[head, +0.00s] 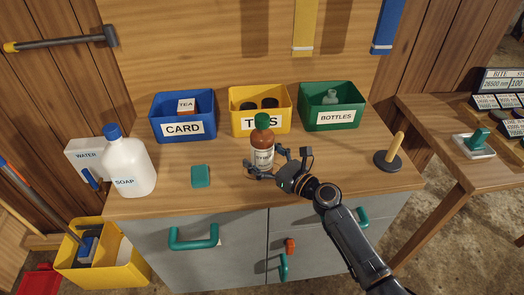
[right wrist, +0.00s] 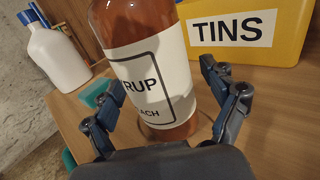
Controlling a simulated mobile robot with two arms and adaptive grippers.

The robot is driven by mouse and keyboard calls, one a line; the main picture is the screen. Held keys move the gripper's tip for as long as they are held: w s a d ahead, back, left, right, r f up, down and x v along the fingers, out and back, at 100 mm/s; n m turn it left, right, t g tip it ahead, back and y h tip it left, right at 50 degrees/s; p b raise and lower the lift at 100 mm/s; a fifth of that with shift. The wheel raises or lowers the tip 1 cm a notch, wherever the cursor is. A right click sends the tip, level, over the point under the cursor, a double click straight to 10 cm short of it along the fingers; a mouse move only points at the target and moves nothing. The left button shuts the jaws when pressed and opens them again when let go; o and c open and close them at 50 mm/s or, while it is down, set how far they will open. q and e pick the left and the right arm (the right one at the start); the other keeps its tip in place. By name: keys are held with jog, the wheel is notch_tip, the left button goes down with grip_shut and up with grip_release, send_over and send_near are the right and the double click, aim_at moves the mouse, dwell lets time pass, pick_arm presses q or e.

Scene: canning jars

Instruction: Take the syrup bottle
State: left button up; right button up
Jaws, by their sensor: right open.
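The syrup bottle (head: 262,147) is amber with a green cap and a white label. It stands upright on the wooden counter, in front of the yellow TINS bin. In the right wrist view the bottle (right wrist: 146,70) fills the middle, its label partly reading "RUP". My right gripper (head: 268,173) is at the bottle's lower part. Its open fingers (right wrist: 158,118) reach along both sides of the bottle; whether they touch it I cannot tell. My left gripper is not in view.
Blue CARD (head: 182,129), yellow TINS (head: 240,123) and green BOTTLES (head: 336,117) bins line the counter's back. A soap jug (head: 128,168) and a teal block (head: 200,176) stand left. A plunger-like tool (head: 389,160) stands right.

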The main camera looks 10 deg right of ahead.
jog(key=c, duration=1.4)
jog(key=shift+c, duration=0.4)
jog(key=shift+r, duration=0.2)
